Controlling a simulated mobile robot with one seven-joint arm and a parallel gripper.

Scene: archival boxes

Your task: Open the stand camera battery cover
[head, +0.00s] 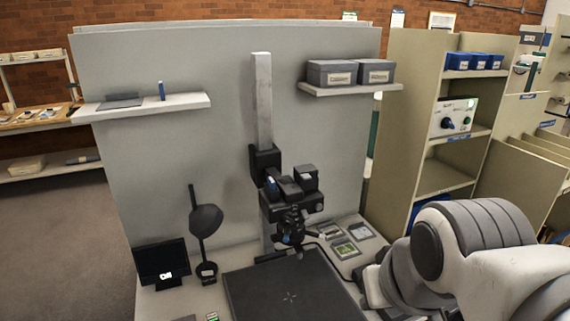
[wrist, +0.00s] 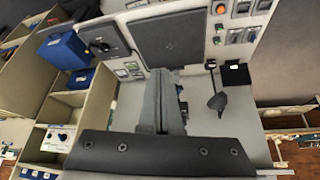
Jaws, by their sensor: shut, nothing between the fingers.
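The stand camera (head: 283,206) is a dark body on a black carriage, on a pale upright column (head: 263,105), above the dark baseboard (head: 290,290) in the head view. A small blue part shows on its left side. I cannot make out the battery cover or whether it is open. My gripper (wrist: 167,74) is shut and empty in the wrist view, its grey fingers pointing towards the baseboard (wrist: 180,35). The fingers hide most of what is behind them, and the camera is not clear there. In the head view my arm is at lower right, with the fingertips not visible.
A black monitor (head: 160,263) and a dark lamp (head: 206,221) stand left of the baseboard. Small cards (head: 345,248) lie to its right. Grey boxes (head: 332,73) sit on a wall shelf at upper right. A tall shelf unit (head: 405,120) stands behind my arm.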

